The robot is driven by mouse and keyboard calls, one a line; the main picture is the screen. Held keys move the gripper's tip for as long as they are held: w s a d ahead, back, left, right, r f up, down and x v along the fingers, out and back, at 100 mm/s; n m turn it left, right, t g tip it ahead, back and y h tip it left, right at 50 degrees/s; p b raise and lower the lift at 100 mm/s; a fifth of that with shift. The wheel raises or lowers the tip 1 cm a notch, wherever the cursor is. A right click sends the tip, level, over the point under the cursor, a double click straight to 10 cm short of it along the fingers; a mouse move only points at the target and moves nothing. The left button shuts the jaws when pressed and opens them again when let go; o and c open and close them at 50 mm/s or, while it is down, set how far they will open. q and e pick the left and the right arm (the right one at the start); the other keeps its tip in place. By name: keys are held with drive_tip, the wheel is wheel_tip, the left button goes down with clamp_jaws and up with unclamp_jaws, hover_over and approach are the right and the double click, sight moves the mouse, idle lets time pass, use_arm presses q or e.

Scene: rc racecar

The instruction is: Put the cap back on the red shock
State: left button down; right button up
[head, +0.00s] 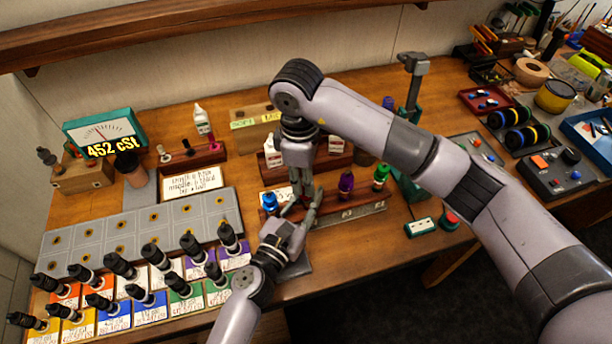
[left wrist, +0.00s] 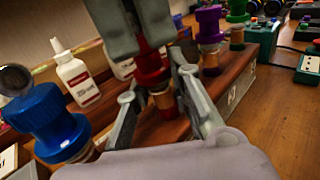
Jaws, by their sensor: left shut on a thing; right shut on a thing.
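The red shock (left wrist: 164,98) stands upright in the wooden rack (left wrist: 252,68) in the left wrist view, with a copper-coloured body and red lower part. My left gripper (left wrist: 157,92) is shut on its body from the side; it also shows in the head view (head: 308,208). The red cap (left wrist: 151,68) is at the top of the shock, directly above the body. My right gripper (left wrist: 145,42) comes down from above and is shut on the cap; it also shows in the head view (head: 302,190). Whether the cap is fully seated is hidden by the fingers.
A blue-capped shock (head: 269,202) stands left of the grippers, with purple (head: 346,183) and green (head: 381,174) ones to the right. A white bottle (left wrist: 77,80) stands behind. Several black-topped bottles fill the front left. A small green box (head: 420,227) lies right of the rack.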

use_arm(q)
drive_tip(key=shift+s+d, duration=0.15)
drive_tip(key=shift+d, duration=0.05)
use_arm(e)
drive_tip(key=shift+d+m, duration=0.15)
drive_tip(key=shift+m, duration=0.45)
drive_tip(key=o, duration=0.7)
use_arm(q)
drive_tip(key=shift+a, duration=0.1)
use_arm(e)
drive_tip(key=shift+c, duration=0.3)
